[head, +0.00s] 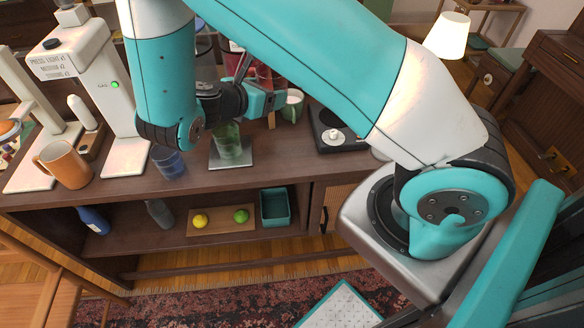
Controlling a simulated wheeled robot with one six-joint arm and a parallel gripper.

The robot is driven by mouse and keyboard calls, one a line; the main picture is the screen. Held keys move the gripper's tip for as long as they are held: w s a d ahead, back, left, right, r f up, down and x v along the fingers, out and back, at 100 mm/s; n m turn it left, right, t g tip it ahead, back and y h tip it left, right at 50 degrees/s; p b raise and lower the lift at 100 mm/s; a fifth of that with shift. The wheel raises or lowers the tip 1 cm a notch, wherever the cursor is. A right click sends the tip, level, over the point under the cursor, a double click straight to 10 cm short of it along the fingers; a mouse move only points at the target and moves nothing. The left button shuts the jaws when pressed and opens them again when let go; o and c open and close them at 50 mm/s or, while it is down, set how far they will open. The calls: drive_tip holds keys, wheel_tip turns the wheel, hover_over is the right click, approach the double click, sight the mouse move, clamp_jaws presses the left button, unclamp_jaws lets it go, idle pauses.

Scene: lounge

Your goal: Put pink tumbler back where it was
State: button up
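No pink tumbler can be made out for certain. A reddish, partly see-through shape (262,72) shows just behind my gripper (262,84), mostly covered by my arm and fingers; I cannot tell whether it is the tumbler or whether the gripper touches it. My gripper is above the back half of the brown sideboard top (120,186), pointing right. Its finger gap is unclear. A green see-through tumbler (230,146) stands on a grey square plate (232,164) below the wrist. A blue see-through tumbler (168,162) stands left of it.
An orange mug (64,165) and a white machine (95,75) stand on the left. A green mug (292,106) and a dark boxy device (335,132) are right of the gripper. The shelf below holds a yellow lemon (200,221), a lime (240,216) and a teal bin (275,207).

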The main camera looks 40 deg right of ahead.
drive_tip(key=s+d+r+m+g+b, duration=0.1)
drive_tip(key=s+m+g+b, duration=0.2)
drive_tip(key=g, duration=0.1)
drive_tip(key=p, duration=0.1)
hover_over(282, 164)
drive_tip(key=shift+h, duration=0.3)
wheel_tip(282, 164, down, 14)
drive_tip(key=shift+d+f, duration=0.1)
drive_tip(key=shift+f, duration=2.3)
drive_tip(key=shift+f, duration=0.15)
drive_tip(key=o, duration=1.1)
drive_tip(key=shift+c, duration=0.2)
